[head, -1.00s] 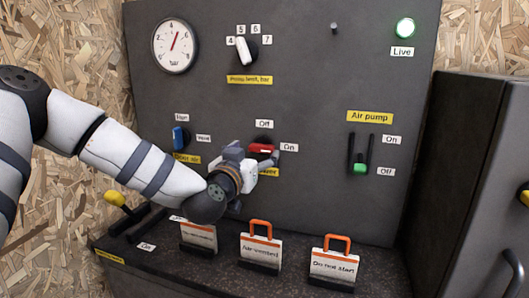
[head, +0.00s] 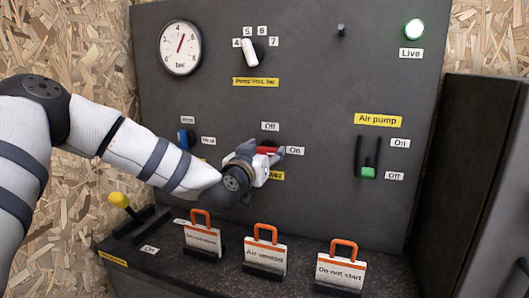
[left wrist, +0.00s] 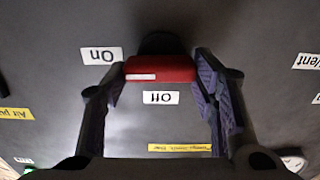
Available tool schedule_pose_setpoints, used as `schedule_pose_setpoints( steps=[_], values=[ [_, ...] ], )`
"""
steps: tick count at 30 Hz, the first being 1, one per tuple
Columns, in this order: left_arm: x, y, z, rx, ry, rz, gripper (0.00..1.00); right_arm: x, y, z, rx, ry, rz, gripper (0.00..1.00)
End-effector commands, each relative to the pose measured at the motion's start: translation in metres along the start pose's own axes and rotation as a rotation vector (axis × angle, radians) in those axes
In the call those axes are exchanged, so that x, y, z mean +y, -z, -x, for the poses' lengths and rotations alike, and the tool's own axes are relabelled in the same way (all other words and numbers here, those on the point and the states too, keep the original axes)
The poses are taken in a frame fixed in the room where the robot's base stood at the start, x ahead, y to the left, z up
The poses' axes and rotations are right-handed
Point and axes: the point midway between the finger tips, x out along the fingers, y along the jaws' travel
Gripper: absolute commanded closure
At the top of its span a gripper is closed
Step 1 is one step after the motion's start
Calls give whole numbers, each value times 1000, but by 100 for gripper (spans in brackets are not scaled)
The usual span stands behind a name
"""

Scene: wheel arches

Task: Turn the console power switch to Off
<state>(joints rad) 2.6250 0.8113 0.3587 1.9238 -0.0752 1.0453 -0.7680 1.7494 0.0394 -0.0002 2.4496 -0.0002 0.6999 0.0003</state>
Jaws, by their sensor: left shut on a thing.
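The console power switch (head: 267,149) is a red handle on the grey panel, with an "Off" label above it and an "On" label to its right. In the left wrist view the red handle (left wrist: 160,69) lies level, and its white mark is at the end by the "On" label (left wrist: 101,55). My left gripper (head: 270,156) is at the switch and partly covers it. In the left wrist view its fingers (left wrist: 160,82) are shut on the two ends of the handle. My right gripper is not in view.
Several other controls are on the panel: a pressure dial knob (head: 249,51), a blue switch (head: 185,139) and a green air pump slider (head: 368,172). Orange-handled tags (head: 265,255) stand on the ledge below. A yellow lever (head: 119,199) is at left. A green "Live" lamp (head: 414,29) is lit.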

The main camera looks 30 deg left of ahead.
Motion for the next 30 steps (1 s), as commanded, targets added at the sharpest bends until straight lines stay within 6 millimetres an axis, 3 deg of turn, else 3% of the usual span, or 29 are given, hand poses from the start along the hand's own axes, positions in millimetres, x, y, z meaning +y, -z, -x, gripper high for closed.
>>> schedule_pose_setpoints(
  steps=[8, 30],
  values=[
    [0, 3, 1, 3, -1, 137, 75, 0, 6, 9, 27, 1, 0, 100],
    [-4, 1, 1, -1, -1, 831, 75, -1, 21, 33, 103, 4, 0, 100]
  ],
)
